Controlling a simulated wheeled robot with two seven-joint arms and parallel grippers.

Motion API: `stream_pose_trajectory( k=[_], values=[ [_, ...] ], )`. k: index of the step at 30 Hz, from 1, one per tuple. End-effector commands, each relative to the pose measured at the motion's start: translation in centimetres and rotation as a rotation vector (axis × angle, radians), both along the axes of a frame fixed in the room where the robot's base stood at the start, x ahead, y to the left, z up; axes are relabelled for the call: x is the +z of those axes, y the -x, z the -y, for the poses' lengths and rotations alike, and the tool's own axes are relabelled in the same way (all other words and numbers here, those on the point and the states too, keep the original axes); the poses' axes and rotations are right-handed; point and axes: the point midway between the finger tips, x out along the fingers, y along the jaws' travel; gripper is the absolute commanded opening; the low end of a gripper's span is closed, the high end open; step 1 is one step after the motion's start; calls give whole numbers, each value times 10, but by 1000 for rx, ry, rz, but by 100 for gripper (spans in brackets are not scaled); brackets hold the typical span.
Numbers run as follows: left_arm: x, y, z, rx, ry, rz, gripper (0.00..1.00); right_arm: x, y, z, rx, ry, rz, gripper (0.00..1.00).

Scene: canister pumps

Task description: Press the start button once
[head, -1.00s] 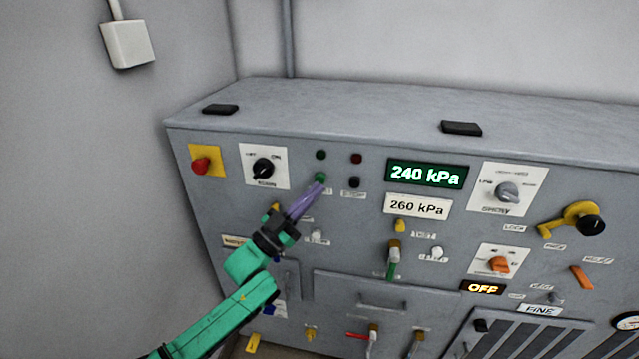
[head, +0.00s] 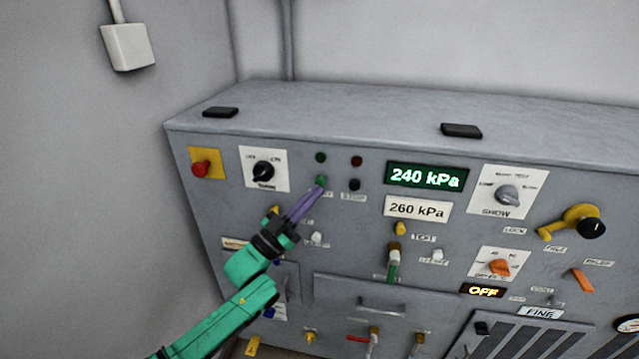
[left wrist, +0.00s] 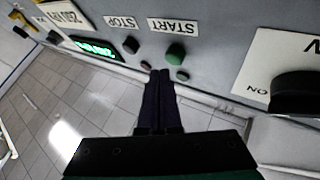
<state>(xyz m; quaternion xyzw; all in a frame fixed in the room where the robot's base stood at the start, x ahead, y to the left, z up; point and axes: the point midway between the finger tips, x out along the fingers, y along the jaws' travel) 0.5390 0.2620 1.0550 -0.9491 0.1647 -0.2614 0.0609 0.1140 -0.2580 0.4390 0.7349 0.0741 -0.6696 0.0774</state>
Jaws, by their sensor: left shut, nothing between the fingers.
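The green start button (head: 321,180) is on the upper left of the grey panel. In the left wrist view the same start button (left wrist: 176,53) shows beside its START label (left wrist: 172,26). The black stop button (head: 354,185) is to its right, and the stop button also shows in the left wrist view (left wrist: 131,45). My left gripper (head: 318,190) is shut and empty, its purple fingers pointing up at the start button. In the left wrist view its fingertips (left wrist: 160,73) look close to the button but slightly to one side. I cannot tell whether they touch it. My right gripper is not in view.
A dark green lamp (head: 320,157) and a dark red lamp (head: 357,160) sit above the buttons. A black rotary knob (head: 264,171) and a red button on yellow (head: 201,168) are to the left. A display (head: 427,176) reads 240 kPa.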

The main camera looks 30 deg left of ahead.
Motion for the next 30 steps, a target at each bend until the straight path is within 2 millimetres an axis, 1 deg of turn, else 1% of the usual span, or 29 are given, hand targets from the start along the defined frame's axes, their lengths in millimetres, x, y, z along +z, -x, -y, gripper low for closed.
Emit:
stream_pose_trajectory(
  k=[22,30],
  values=[
    [0,0,0,0,0,0,0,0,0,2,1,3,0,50],
    [0,-8,-2,0,0,0,0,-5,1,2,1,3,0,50]
  ],
)
